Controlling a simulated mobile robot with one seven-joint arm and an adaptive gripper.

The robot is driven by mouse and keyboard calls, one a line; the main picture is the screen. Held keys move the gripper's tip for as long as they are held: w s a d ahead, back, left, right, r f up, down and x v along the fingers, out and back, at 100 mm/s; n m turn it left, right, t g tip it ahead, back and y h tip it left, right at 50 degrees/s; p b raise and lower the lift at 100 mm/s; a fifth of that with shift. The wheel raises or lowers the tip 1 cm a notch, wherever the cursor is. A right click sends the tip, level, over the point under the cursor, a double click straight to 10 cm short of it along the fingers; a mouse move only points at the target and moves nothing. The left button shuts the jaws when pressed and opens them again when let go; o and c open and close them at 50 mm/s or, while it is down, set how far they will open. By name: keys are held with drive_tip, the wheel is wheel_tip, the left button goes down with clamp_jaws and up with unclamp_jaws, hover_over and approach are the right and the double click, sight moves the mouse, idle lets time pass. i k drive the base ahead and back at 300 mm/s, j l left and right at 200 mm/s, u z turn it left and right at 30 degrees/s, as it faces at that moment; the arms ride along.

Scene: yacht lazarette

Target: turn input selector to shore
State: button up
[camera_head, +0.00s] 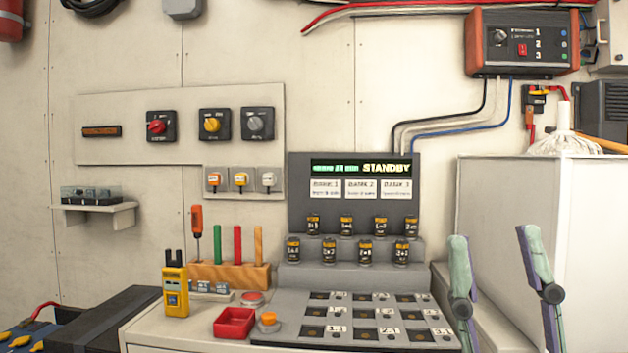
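Three rotary knobs sit in a row on a cream wall panel (90,148) at the left: a red knob (158,127), a yellow knob (213,125) and a grey knob (256,124). A black charger-like box (548,50) with orange ends at the upper right has another dark knob (498,36) and a red switch. Their labels are too small to read, so I cannot tell which is the input selector. A display (362,169) reads STANDBY. My gripper (493,236) shows at the lower right, fingers upward, wide apart and empty, away from all the knobs.
A grey console (350,278) holds several small dark cylinders and a numbered tray. A yellow tester (175,287), a wooden rack (235,275) and a red bin (234,322) stand on the bench. A white cabinet (590,220) stands behind my gripper.

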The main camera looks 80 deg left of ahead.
sight(255, 124)
drive_tip(key=u, duration=2.95)
